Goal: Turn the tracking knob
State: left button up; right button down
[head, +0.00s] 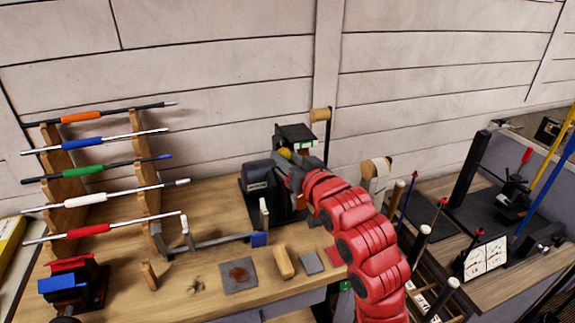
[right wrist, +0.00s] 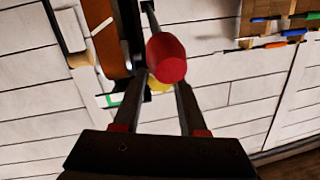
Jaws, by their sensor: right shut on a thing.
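The tracking knob (right wrist: 166,58) is a red, rounded cylinder in the right wrist view, on a dark shaft beside a brown sanding belt (right wrist: 104,35). My right gripper (right wrist: 162,80) is shut on the knob, with its two dark fingers angled in toward it. In the head view my right gripper (head: 286,166) reaches the upper part of the black belt machine (head: 258,178) at the back of the bench; the knob is hidden there behind the gripper and red arm. A small yellow part shows just behind the knob. My left gripper is not in view.
A rack of club shafts with coloured grips (head: 85,173) stands on the left of the wooden bench (head: 205,275). A red and blue vise (head: 72,280) sits at front left. Small blocks and pads lie along the front. Upright clubs and a grey side bench are to the right.

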dwell(0.3)
jog(key=c, duration=0.7)
grip_release()
jog(key=shift+c, duration=0.2)
